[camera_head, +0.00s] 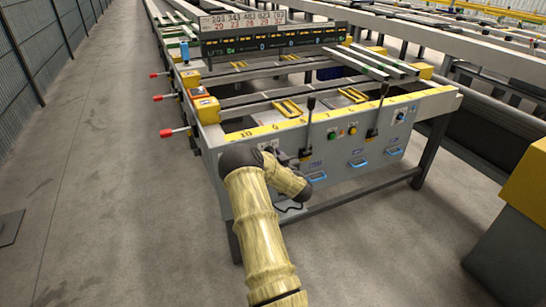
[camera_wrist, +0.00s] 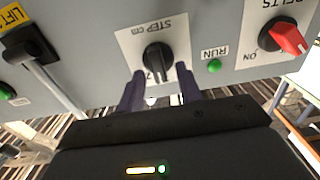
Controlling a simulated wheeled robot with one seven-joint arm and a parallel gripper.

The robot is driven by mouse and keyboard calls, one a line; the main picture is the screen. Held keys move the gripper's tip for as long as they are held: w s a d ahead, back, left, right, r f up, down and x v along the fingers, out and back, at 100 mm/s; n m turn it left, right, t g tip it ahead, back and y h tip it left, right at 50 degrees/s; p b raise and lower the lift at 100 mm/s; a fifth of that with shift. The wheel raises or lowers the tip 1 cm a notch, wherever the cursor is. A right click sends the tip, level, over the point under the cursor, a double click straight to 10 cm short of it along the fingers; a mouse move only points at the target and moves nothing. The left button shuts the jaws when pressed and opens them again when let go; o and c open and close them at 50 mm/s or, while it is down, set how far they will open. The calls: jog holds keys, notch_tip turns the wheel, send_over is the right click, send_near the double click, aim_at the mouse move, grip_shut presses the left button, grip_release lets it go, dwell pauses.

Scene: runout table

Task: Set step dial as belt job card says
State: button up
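The step dial (camera_wrist: 158,58) is a black knob on a white plate marked "STEP cm" in the wrist view; part of its lower scale is hidden, and I cannot read its setting. My gripper (camera_wrist: 160,84) is open, its two dark fingers apart just below the dial, one toward each side; I cannot tell whether they touch it. In the head view my gripper (camera_head: 294,163) is at the table's front panel, and my arm hides the dial. A white board with rows of numbers (camera_head: 243,20) stands on the table; I cannot tell whether it is the belt job card.
A red BELTS knob (camera_wrist: 287,36) and a green RUN lamp (camera_wrist: 214,66) are right of the dial. A black LIFT lever (camera_wrist: 30,45) is left of it. Red-tipped levers (camera_head: 166,97) stick out from the table's left side.

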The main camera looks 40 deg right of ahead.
grip_shut()
jog(key=shift+a, duration=0.1)
jog(key=shift+n, duration=0.5)
jog(key=shift+w+a+f+n+b, duration=0.15)
jog(key=shift+n+b, duration=0.6)
jog(key=shift+n, duration=1.25)
jog(key=shift+s+a+n+b, duration=0.15)
jog(key=shift+n+b, duration=0.55)
jog(key=shift+n, duration=1.3)
jog(key=shift+w, duration=0.1)
